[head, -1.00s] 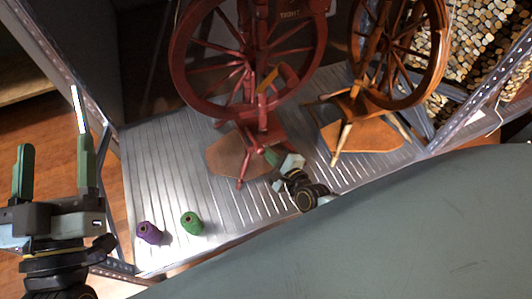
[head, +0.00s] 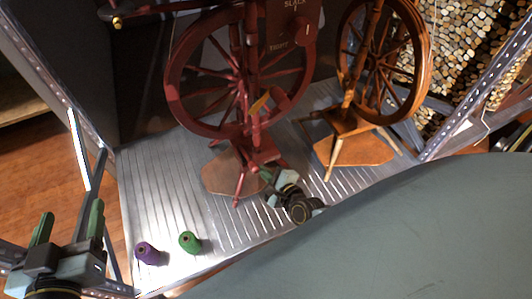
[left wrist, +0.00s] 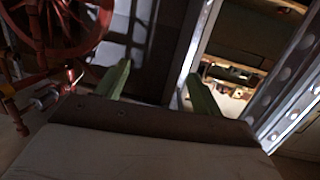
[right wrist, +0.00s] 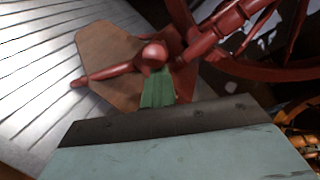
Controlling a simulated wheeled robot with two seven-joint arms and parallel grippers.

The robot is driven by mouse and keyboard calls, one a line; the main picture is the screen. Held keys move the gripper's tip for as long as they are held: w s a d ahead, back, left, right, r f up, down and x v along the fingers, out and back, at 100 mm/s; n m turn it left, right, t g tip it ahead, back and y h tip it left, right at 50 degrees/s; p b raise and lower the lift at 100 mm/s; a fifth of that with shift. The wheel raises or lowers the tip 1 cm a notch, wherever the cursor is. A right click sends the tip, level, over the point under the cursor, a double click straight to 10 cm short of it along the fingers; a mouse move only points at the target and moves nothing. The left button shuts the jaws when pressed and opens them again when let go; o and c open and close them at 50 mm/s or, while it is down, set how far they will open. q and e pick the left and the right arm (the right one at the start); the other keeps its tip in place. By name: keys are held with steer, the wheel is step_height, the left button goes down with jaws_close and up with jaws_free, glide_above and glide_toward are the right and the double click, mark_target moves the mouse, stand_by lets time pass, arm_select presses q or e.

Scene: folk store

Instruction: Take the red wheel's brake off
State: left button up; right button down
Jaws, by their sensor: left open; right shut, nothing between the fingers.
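The red wheel (head: 172,98) is a red spinning wheel standing on the metal shelf. A dark panel behind it reads SLACK and TIGHT, with a red knob (head: 303,30) beside the lettering. A small yellow piece (head: 260,103) shows at its lower post; I cannot tell whether it is the brake. My right gripper (head: 266,174) is shut and empty, low in front of the red wheel. In the right wrist view its green fingertips (right wrist: 158,88) are by a rounded red wooden end (right wrist: 153,55); contact is unclear. My left gripper (head: 70,228) is open and empty at the lower left.
A brown spinning wheel (head: 425,60) stands to the right. Purple (head: 147,253) and green (head: 190,242) spools sit at the shelf's front left. Metal uprights (head: 78,150) frame the shelf. A large grey-green surface (head: 400,230) fills the lower right. The left shelf floor is mostly clear.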

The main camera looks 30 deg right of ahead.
arm_select(q)
step_height(320, 180, up, 10)
steer(key=s+d+t+h+b, duration=0.2)
steer(key=t+h+b, duration=0.1)
steer(key=t, duration=0.4)
step_height(320, 180, down, 12)
steer(key=a+g+y+p, duration=0.2)
steer(key=g+y+p, duration=0.1)
steer(key=g, duration=0.5)
steer(key=shift+w+a+g+p, duration=0.25)
steer(key=shift+w+g+p, duration=0.05)
steer(key=shift+w, duration=0.15)
arm_select(e)
steer(key=s+d, duration=0.4)
steer(key=s, duration=0.7)
steer(key=shift+r, duration=0.15)
arm_select(q)
steer(key=shift+f, duration=0.1)
